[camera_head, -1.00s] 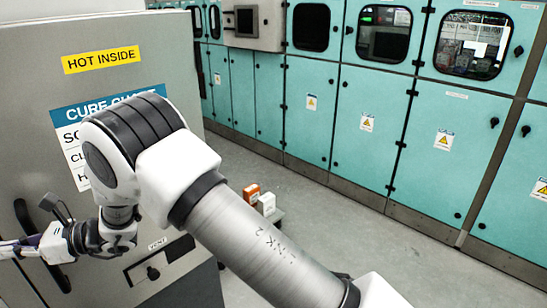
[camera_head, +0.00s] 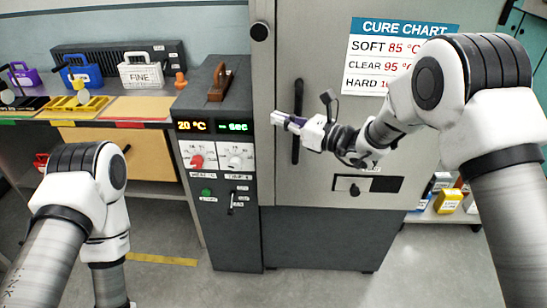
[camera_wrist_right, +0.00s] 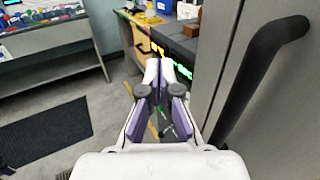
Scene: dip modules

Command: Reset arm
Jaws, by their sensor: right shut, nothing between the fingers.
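My right gripper (camera_head: 284,119) is shut and empty. In the head view it points left, in front of the black door handle (camera_head: 297,148) of the grey oven (camera_head: 320,185). In the right wrist view its shut fingers (camera_wrist_right: 162,75) stand left of the same handle (camera_wrist_right: 255,75), with a visible space between them. My left arm comes in at the lower left of the head view, but its gripper is out of the picture.
A dark control box (camera_head: 232,250) reading 20 °C stands left of the oven. The bench (camera_head: 140,108) holds yellow trays (camera_head: 78,106), a blue case (camera_head: 82,75) and a white case marked FINE (camera_head: 141,71). Small boxes (camera_head: 449,200) sit low on the right.

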